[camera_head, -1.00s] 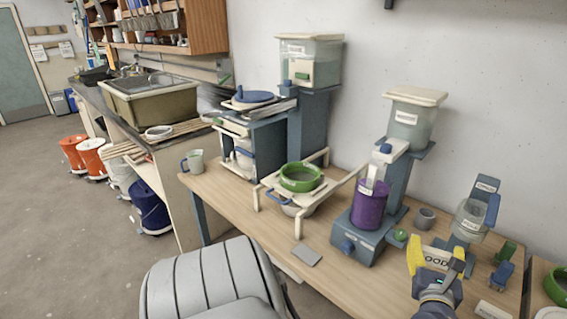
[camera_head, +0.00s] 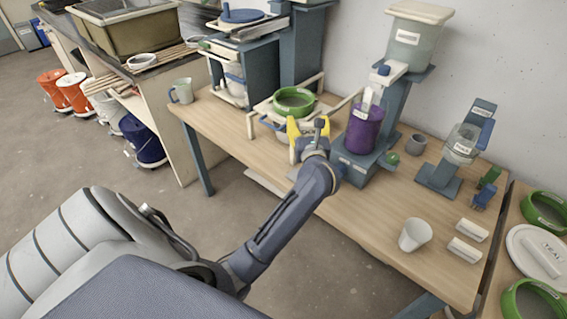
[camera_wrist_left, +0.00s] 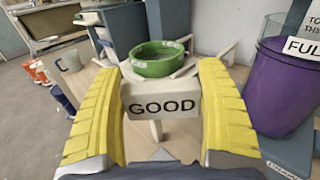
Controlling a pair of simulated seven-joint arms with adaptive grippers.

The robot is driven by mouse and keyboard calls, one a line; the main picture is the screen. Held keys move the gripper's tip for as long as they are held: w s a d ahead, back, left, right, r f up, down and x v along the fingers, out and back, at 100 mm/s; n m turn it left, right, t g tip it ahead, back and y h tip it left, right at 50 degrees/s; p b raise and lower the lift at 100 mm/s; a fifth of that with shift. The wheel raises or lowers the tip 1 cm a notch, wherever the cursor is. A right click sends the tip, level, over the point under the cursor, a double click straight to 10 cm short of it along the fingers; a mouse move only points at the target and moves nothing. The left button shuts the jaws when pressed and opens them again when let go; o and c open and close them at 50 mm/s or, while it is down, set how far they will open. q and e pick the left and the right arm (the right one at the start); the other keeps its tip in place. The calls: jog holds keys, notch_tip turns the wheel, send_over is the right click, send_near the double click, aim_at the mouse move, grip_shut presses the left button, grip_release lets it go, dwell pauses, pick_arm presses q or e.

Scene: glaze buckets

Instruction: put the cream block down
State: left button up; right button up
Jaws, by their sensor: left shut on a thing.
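The cream block (camera_wrist_left: 160,100), marked GOOD, is between the yellow fingers of my left gripper (camera_head: 308,128) in the left wrist view. The gripper is shut on it and holds it level, its label facing the wrist camera. In the head view the gripper is over the table (camera_head: 235,143), in front of the white stand with the green sieve (camera_head: 294,101). My right gripper is not in view.
The purple bucket (camera_head: 364,130) on its blue base stands just right of the gripper. A grey-white mug (camera_head: 182,91) is at the table's left end. A white cup (camera_head: 415,234) and two cream blocks (camera_head: 467,241) lie to the right. The front middle of the table is clear.

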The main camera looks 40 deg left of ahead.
pick_arm(q)
jog(key=shift+s+a+f, duration=0.1)
jog(key=shift+a+f, duration=0.1)
jog(key=shift+a, duration=0.1)
notch_tip(320, 180, down, 20)
jog(key=shift+a+r, duration=0.1)
jog(key=shift+r, duration=0.1)
dwell(0.3)
jog(key=shift+f, duration=0.1)
jog(key=o, duration=1.2)
jog(key=v, duration=1.2)
